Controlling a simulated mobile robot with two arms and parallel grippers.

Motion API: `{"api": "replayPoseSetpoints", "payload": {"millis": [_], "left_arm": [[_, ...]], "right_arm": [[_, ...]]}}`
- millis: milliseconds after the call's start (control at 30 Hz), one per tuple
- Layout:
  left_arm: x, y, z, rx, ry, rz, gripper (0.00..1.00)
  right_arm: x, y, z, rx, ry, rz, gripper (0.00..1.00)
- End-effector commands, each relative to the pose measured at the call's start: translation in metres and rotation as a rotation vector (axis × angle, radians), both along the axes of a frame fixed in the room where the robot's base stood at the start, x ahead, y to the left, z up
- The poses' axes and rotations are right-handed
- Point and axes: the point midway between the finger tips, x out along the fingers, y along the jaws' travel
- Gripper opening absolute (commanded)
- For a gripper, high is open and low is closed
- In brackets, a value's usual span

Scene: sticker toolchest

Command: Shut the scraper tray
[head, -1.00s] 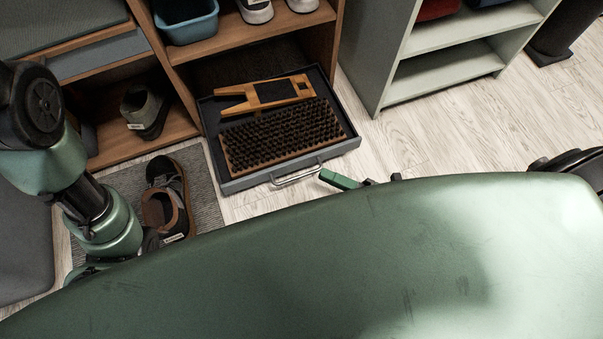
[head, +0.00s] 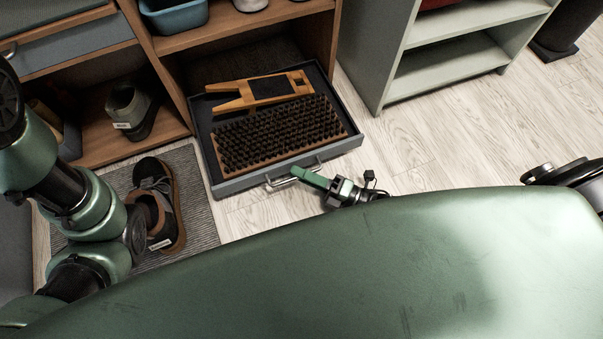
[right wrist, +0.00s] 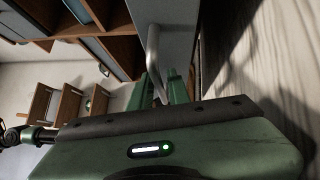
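The scraper tray (head: 215,172) is a dark grey drawer pulled out of the bottom of a wooden shelf unit. It holds a brush mat (head: 280,134) and a wooden boot jack (head: 232,97). Its silver bar handle (head: 285,183) is on the front face and also shows in the right wrist view (right wrist: 153,48). My right gripper (head: 308,176) is at the right part of the handle. In the right wrist view its green fingers (right wrist: 161,88) are apart, with the handle bar running between them; a firm grip does not show. My left gripper is out of view.
A shoe (head: 157,205) stands on a grey mat (head: 203,203) left of the tray. A pale green shelf unit (head: 385,60) stands close on the right. Wooden floor (head: 430,150) lies clear in front and right of the tray.

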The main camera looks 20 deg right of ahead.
Motion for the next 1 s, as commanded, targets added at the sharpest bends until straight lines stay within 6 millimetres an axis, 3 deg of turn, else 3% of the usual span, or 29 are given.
{"api": "replayPoseSetpoints", "payload": {"millis": [100,200,1000], "left_arm": [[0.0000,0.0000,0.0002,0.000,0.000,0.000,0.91],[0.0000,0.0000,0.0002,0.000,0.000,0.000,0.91],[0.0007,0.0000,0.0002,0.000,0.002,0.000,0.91]], "right_arm": [[-0.0001,-0.0001,0.0002,0.000,0.000,0.000,0.17],[-0.0002,-0.0002,0.0002,0.000,0.000,0.000,0.00],[-0.0009,-0.0009,-0.0005,-0.001,0.001,0.000,0.00]]}}
